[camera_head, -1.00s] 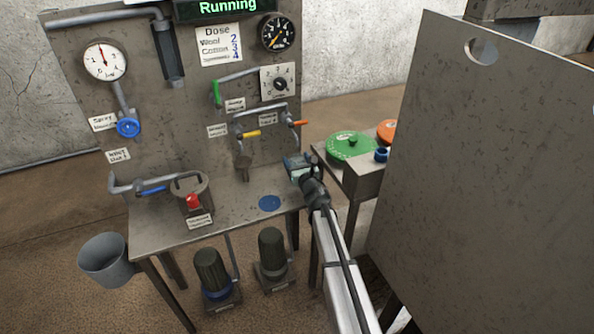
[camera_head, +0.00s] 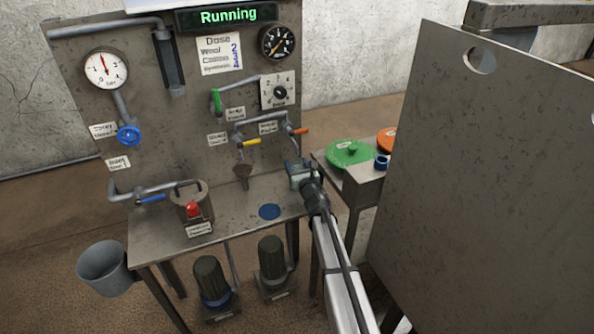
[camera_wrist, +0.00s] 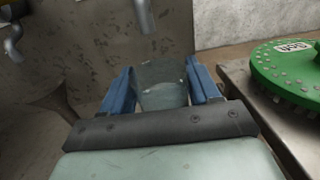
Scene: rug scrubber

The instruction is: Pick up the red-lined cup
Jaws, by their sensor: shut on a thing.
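My gripper (camera_head: 294,168) is at the right end of the bench, in front of the back panel. In the wrist view its two blue fingers (camera_wrist: 163,90) are shut on a clear, greyish cup (camera_wrist: 160,84) between them. The cup's open rim faces up, with a grey pipe spout (camera_wrist: 145,14) above it and slightly to its left. I cannot make out a red line on the cup. In the head view the cup is not clearly distinguishable at the gripper.
A funnel (camera_head: 243,170) is left of my gripper, by the panel. A side table (camera_head: 366,178) with a green disc (camera_head: 349,153) is close on the right. A large grey board (camera_head: 480,190) stands further right.

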